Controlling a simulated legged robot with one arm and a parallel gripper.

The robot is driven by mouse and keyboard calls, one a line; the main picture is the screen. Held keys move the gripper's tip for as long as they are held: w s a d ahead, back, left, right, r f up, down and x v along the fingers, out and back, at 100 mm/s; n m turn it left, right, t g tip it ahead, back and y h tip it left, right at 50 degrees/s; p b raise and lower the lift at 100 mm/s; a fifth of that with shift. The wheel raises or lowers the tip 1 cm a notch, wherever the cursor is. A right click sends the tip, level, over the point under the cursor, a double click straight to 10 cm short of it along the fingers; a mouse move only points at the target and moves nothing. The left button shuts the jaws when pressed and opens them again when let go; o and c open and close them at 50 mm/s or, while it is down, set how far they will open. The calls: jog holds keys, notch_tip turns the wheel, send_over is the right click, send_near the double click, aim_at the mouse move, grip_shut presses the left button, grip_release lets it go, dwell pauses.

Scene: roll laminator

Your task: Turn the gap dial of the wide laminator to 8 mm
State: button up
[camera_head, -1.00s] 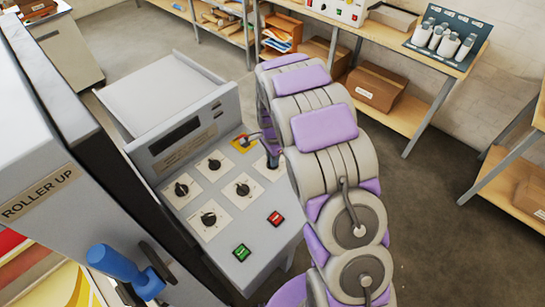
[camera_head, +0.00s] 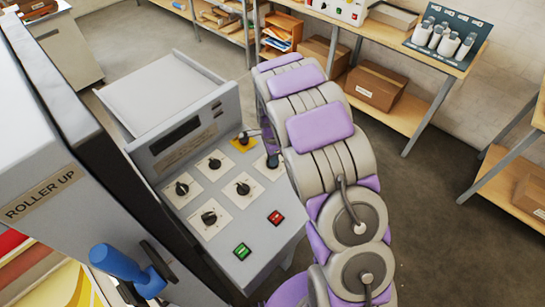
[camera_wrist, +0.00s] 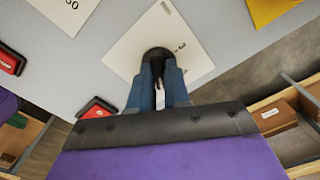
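The wide laminator's sloped grey control panel (camera_head: 185,215) carries several black dials on white plates. The dial at my gripper (camera_wrist: 158,75) sits on a white plate (camera_wrist: 120,48) in the wrist view; a "3" shows on its right side, and most of its scale is hidden. My two blue fingers stand on either side of the black dial (camera_wrist: 157,52), with its dark ridge filling the narrow space between them. In the head view this plate (camera_head: 268,172) is at the panel's right edge, partly hidden by my arm.
Other dials, such as one (camera_head: 209,218), stand close by on the left. A yellow plate (camera_head: 245,142) with a dark knob is just behind. A green button (camera_head: 242,252) and red button (camera_head: 276,217) are at the front. A blue handle (camera_head: 118,265) stands left. Shelves are behind.

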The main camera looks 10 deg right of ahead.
jog(key=o, duration=0.4)
notch_tip(320, 180, up, 17)
jog(key=shift+a+r, duration=0.1)
jog(key=shift+r, duration=0.05)
dwell(0.5)
dwell(0.3)
jog(key=s+f+n+b, duration=0.1)
jog(key=s+n, duration=0.4)
jog(key=s, duration=0.8)
jog(key=s+f+n+g+b, duration=0.1)
jog(key=s+n+b, duration=0.3)
jog(key=s, duration=0.9)
jog(key=s+f+n+b, duration=0.1)
jog(key=s+n+b, duration=0.2)
jog(key=s+n, duration=0.5)
jog(key=shift+s+d+g, duration=0.2)
jog(key=shift+s, duration=1)
jog(key=shift+s+d+g, duration=0.15)
jog(key=shift+s+g, duration=0.05)
jog(key=shift+s, duration=1)
